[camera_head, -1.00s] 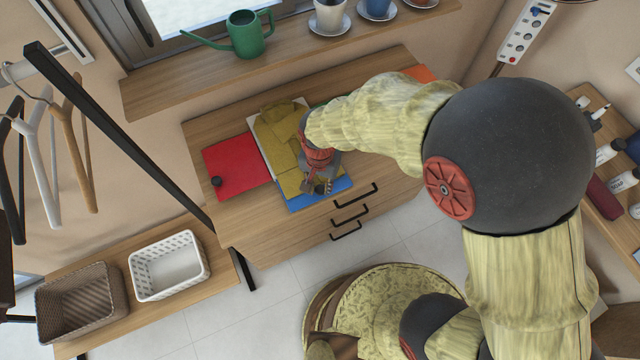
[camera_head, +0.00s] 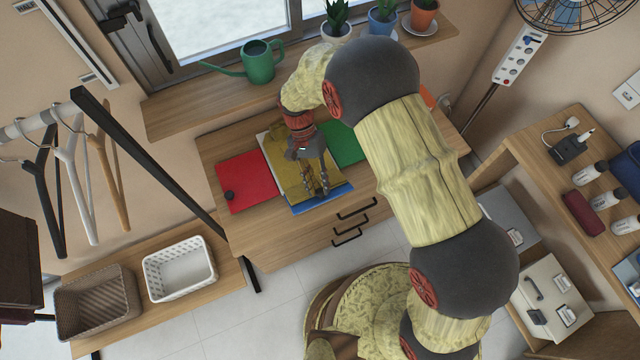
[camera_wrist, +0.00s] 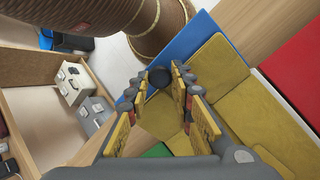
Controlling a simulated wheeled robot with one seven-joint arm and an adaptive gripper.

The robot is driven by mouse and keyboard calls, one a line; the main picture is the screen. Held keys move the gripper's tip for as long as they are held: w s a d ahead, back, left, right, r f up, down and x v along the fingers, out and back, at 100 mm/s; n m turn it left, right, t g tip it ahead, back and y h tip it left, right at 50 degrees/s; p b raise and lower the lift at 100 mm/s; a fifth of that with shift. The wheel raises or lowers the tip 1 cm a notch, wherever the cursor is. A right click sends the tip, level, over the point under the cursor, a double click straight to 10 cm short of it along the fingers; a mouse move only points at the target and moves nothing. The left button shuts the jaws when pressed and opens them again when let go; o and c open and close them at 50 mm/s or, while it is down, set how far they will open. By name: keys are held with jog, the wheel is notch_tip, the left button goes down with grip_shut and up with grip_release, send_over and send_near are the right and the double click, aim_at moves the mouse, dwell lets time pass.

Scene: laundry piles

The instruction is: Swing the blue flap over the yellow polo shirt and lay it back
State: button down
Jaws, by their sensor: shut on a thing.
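The folding board lies on the wooden dresser top, with a blue flap (camera_head: 324,202) at its front edge. The yellow polo shirt (camera_head: 277,172) lies over the board and over part of the blue flap. The flap looks flat or nearly so. In the wrist view, the blue flap (camera_wrist: 187,42) shows beside folded yellow cloth (camera_wrist: 215,66). My gripper (camera_head: 320,191) reaches down at the front of the shirt. In the wrist view, its fingers are shut on the dark round knob (camera_wrist: 158,77) of the blue flap. My fingers hide part of the shirt.
A red flap (camera_head: 250,181) with a dark knob lies flat at left, a green flap (camera_head: 344,146) at right. A windowsill with a green watering can (camera_head: 259,62) and potted plants runs behind. A clothes rack and baskets (camera_head: 178,268) stand at left.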

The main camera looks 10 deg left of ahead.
jog(key=w+a, duration=0.1)
jog(key=w, duration=0.1)
jog(key=w+a+r+p, duration=0.1)
jog(key=w+a+p, duration=0.1)
jog(key=w, duration=0.1)
jog(key=shift+w+a+r, duration=0.15)
jog(key=shift+w+r, duration=0.15)
jog(key=shift+r, duration=0.05)
jog(key=shift+w+a+f, duration=0.3)
jog(key=shift+w+a, duration=0.05)
jog(key=shift+w, duration=0.25)
jog(key=shift+w+a+f, duration=0.3)
jog(key=shift+w, duration=0.3)
jog(key=c, duration=2.6)
grip_release()
jog(key=shift+a, duration=0.25)
jog(key=shift+o, duration=0.7)
jog(key=shift+s+a, duration=0.2)
jog(key=shift+a, duration=0.1)
jog(key=shift+o, duration=0.6)
jog(key=shift+d+r, duration=0.15)
jog(key=shift+r, duration=0.05)
jog(key=shift+o, duration=0.6)
jog(key=shift+d, duration=0.15)
jog(key=o, duration=0.7)
jog(key=shift+w+d, duration=0.1)
jog(key=shift+w, duration=0.05)
jog(key=shift+r, duration=0.1)
